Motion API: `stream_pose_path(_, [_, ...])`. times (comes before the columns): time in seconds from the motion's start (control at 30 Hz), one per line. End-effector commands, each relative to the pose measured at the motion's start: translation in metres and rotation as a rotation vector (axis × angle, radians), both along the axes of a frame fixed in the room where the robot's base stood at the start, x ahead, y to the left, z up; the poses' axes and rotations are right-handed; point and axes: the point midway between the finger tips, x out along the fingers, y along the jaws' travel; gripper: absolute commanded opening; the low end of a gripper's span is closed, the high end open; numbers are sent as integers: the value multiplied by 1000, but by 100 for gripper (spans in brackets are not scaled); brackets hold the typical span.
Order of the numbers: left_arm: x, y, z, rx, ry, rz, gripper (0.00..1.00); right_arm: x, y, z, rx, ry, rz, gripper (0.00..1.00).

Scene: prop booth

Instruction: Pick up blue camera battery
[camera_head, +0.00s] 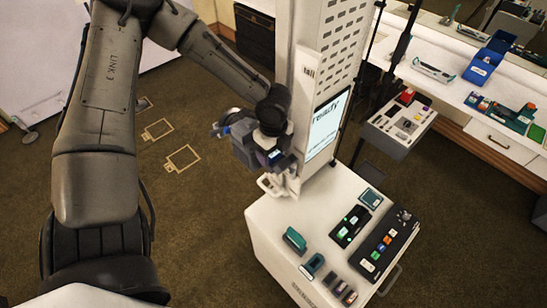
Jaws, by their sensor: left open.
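My left gripper (271,186) hangs at the front left of the tall white column, above the back left corner of the white cart top (277,216). Its pale fingers are open, and I see nothing between them. I cannot identify the blue camera battery for certain. A row of small dark blocks (340,289) lies at the cart's front edge, too small to tell their colours surely. Two teal items, one at the left edge (294,240) and one nearer the front (312,266), lie apart from the gripper. My right gripper is not in view.
A black unit with green lights (350,226), a button panel (385,245) and a small flat pad (370,198) occupy the cart's right part. The white column with a screen (328,127) rises behind. A blue bin (489,58) stands on the far counter.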

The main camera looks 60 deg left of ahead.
Motion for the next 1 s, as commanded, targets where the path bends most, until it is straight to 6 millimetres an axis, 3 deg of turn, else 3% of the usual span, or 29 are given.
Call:
stream_pose_path(0.37, [0, 0, -5, 0, 0, 0, 71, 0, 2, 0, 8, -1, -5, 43])
stream_pose_path(0.9, [0, 0, -5, 0, 0, 0, 20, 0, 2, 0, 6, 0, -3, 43])
stream_pose_path(1.0, [0, 0, -5, -1, -1, 0, 16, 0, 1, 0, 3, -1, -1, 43])
